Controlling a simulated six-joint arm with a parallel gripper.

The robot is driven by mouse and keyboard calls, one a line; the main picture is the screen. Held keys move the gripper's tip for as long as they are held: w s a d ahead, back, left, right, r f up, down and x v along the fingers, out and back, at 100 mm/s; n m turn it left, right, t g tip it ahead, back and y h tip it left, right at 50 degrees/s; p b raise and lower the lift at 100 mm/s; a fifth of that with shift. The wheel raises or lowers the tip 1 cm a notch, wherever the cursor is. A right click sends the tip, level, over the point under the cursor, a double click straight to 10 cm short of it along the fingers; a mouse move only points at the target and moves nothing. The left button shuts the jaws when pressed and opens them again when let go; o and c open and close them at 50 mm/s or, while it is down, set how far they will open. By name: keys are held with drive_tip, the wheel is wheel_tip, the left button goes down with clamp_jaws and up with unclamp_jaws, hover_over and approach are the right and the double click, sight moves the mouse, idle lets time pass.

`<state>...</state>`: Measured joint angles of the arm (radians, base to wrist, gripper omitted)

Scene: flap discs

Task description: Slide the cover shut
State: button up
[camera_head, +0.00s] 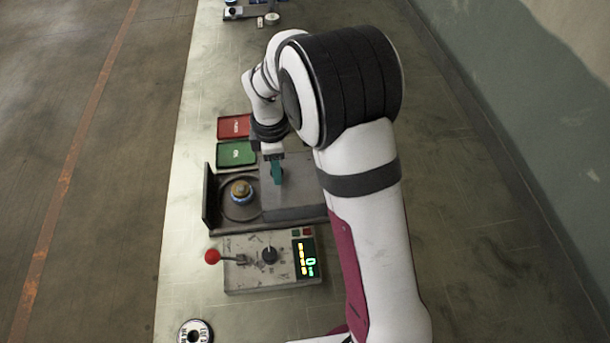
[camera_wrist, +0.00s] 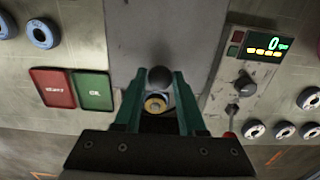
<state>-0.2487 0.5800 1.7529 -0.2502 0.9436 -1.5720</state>
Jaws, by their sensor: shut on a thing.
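The cover (camera_head: 292,200) is a flat grey plate on the right part of a dark fixture; it also shows in the wrist view (camera_wrist: 165,30). A dark round knob (camera_wrist: 159,77) stands at its near edge. My gripper (camera_head: 277,180) has its teal fingers closed around this knob, seen between the fingertips in the wrist view (camera_wrist: 160,80). A flap disc (camera_head: 241,191) with a blue rim and yellowish centre sits in the round recess left of the cover, uncovered. It shows between my fingers in the wrist view (camera_wrist: 156,104). An upright plate (camera_head: 209,198) stands at the fixture's left end.
A control box (camera_head: 240,275) with a red-balled lever (camera_head: 212,256), dial and lit display stands in front of the fixture. A red tray (camera_head: 234,127) and a green tray (camera_head: 237,154) lie behind it. Several loose discs (camera_wrist: 43,34) lie on the bench.

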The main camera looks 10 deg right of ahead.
drive_tip(key=a, duration=1.1)
drive_tip(key=shift+a, duration=0.35)
drive_tip(key=o, duration=1)
wheel_tip(320, 180, up, 8)
drive_tip(key=shift+r, duration=0.1)
idle(0.3)
drive_tip(key=s+d+r+m, duration=0.6)
drive_tip(key=s+d+m, duration=0.2)
drive_tip(key=d, duration=0.2)
drive_tip(key=s+d+m, duration=0.2)
drive_tip(key=s+m, duration=0.2)
drive_tip(key=s, duration=0.2)
drive_tip(key=s+d+f+m+y, duration=0.1)
drive_tip(key=s+d+m, duration=0.2)
drive_tip(key=s+m, duration=0.2)
drive_tip(key=s+d+m, duration=0.3)
drive_tip(key=s+m, duration=0.2)
drive_tip(key=s, duration=0.1)
drive_tip(key=shift+s+d+f+y, duration=0.2)
drive_tip(key=shift+s+y, duration=0.1)
drive_tip(key=shift+y, duration=0.1)
